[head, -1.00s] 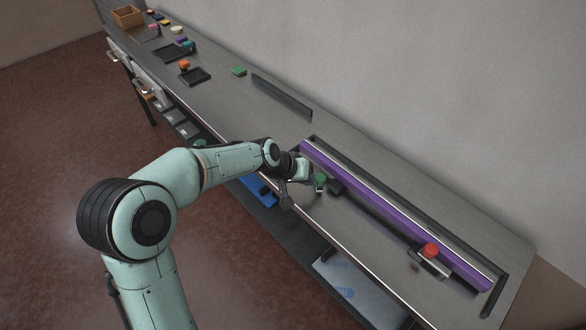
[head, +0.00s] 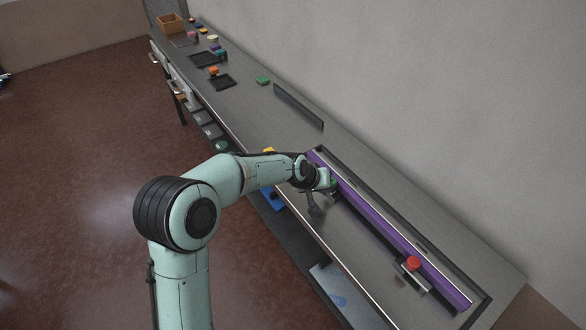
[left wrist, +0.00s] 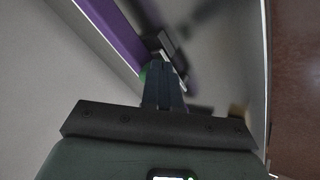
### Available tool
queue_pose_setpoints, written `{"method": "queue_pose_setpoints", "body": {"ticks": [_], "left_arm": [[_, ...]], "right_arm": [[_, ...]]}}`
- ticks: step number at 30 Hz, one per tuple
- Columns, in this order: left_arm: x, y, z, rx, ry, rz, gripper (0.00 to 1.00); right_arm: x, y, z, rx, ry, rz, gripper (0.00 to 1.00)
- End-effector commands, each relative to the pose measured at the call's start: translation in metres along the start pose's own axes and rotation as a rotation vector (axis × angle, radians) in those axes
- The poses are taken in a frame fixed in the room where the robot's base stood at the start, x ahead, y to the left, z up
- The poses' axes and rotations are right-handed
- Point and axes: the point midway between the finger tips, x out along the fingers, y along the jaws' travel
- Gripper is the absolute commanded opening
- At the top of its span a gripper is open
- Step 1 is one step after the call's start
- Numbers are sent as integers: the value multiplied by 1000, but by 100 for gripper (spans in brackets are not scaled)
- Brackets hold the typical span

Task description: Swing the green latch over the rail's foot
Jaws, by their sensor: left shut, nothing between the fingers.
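The purple rail (head: 390,232) lies lengthwise on the workbench, and part of it shows in the left wrist view (left wrist: 118,38). In the left wrist view only a green sliver of the latch (left wrist: 143,74) shows beside the fingers. My left gripper is shut and empty, with its fingertips (left wrist: 161,66) close beside the latch and a dark block (left wrist: 162,42). I cannot tell whether they touch. My right gripper is not in view.
A dark upright strip (head: 299,107) and a small green block (head: 262,81) lie farther up the bench. Trays and a wooden box (head: 171,24) are at the far end. A wall runs behind.

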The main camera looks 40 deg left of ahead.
Motion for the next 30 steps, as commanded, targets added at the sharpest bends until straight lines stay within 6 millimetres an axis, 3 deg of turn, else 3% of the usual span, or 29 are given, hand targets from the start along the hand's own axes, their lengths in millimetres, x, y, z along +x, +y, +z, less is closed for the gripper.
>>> {"method": "queue_pose_setpoints", "body": {"ticks": [30], "left_arm": [[4, 12, -3, 5, 7, 8, 0]], "right_arm": [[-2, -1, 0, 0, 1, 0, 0]]}}
